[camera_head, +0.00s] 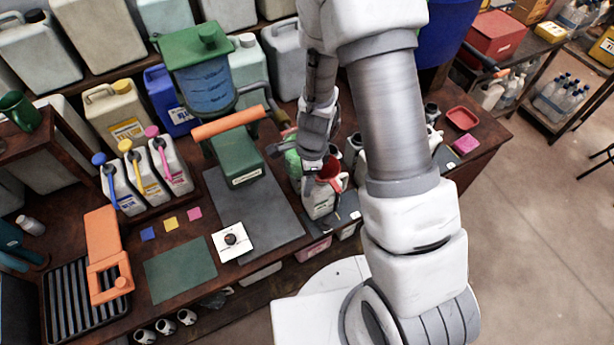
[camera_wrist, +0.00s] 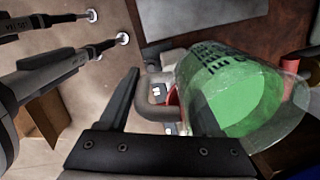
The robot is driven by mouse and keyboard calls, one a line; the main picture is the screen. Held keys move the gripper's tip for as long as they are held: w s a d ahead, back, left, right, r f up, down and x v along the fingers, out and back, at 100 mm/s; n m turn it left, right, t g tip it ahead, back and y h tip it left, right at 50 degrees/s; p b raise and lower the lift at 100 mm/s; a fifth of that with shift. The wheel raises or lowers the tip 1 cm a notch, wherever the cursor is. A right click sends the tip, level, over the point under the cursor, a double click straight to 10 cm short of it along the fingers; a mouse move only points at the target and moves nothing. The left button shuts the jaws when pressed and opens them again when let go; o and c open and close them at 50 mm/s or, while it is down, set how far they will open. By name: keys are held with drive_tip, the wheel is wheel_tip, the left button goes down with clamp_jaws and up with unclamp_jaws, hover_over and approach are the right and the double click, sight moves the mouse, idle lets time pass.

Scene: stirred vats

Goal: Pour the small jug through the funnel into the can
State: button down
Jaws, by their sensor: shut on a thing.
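The small jug (camera_wrist: 235,95) is clear, with dark printed marks and green liquid inside. In the head view its green side (camera_head: 292,157) shows left of my gripper (camera_head: 313,160), partly hidden by it. My gripper (camera_wrist: 138,95) is shut on the jug's grey handle (camera_wrist: 155,110). The red funnel (camera_head: 330,170) stands in the top of the white can (camera_head: 319,203), just below and right of my gripper. A bit of red shows behind the handle in the wrist view. I cannot tell whether liquid is flowing.
A green press-like block with an orange handle (camera_head: 238,158) stands left of the can on a dark mat (camera_head: 265,215). Several other white containers stand close behind the can, partly hidden by my arm. A red tray (camera_head: 462,118) lies at the bench's right end.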

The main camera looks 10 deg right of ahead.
drive_tip(key=shift+w+a+r+y+b, duration=0.1)
drive_tip(key=shift+a+r+y+b, duration=0.25)
drive_tip(key=shift+y+b, duration=0.6)
drive_tip(key=shift+a+r+y+b, duration=0.25)
drive_tip(key=shift+y+b, duration=0.8)
drive_tip(key=shift+b, duration=0.85)
drive_tip(key=shift+a+r+y+b, duration=0.15)
drive_tip(key=shift+a+y+b, duration=0.2)
drive_tip(key=shift+y+b, duration=1.1)
drive_tip(key=shift+a+r+y+b, duration=0.15)
drive_tip(key=shift+y+b, duration=0.5)
drive_tip(key=shift+b, duration=1)
drive_tip(key=shift+y+b, duration=1.1)
drive_tip(key=shift+b, duration=0.05)
drive_tip(key=shift+d+r+m+t+y+b, duration=0.25)
drive_tip(key=shift+d+y+b, duration=0.45)
drive_tip(key=shift+y, duration=1.2)
drive_tip(key=shift+d+r+g+y+b, duration=0.1)
drive_tip(key=shift+d+r+y+b, duration=0.45)
drive_tip(key=shift+y, duration=1.35)
drive_tip(key=shift+d+r+m+t+y+b, duration=0.15)
drive_tip(key=shift+d+y+b, duration=0.45)
drive_tip(key=shift+d+y, duration=0.95)
drive_tip(key=shift+a+f+y, duration=0.1)
drive_tip(key=shift+a+y, duration=0.2)
drive_tip(key=shift+y, duration=0.15)
